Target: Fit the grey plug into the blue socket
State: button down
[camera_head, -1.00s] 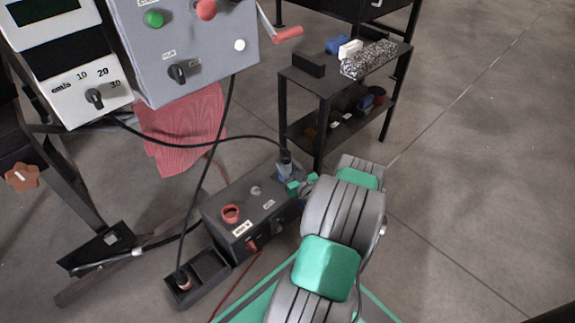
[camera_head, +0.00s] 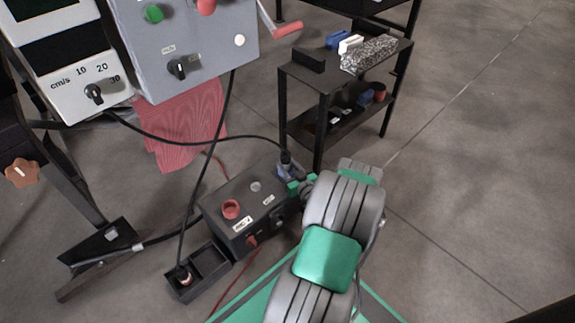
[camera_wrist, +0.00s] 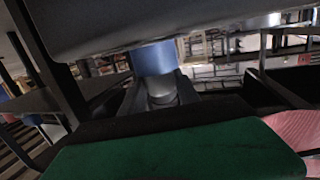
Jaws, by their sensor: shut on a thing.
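My gripper (camera_head: 302,185), with green fingers, is at the far right end of the dark box and is shut on the grey plug (camera_head: 289,170). The plug stands roughly upright, with a black cable leaving its top. In the wrist view a grey cylindrical part (camera_wrist: 162,91) shows between dark finger parts. A blue cylinder, seemingly the blue socket (camera_wrist: 155,59), is directly in line with it. I cannot tell whether the plug is seated or only touching. The socket's opening is hidden.
A black shelf (camera_head: 305,82) stands just behind my gripper.

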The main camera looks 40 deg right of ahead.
jog(key=shift+f, duration=0.35)
jog(key=c, duration=0.8)
grip_release()
jog(key=f+p+v, duration=0.1)
jog(key=p+v, duration=0.1)
jog(key=v, duration=0.5)
jog(key=shift+s+a+r+p, duration=0.15)
jog(key=shift+s+r+p, duration=0.25)
jog(key=shift+r, duration=0.1)
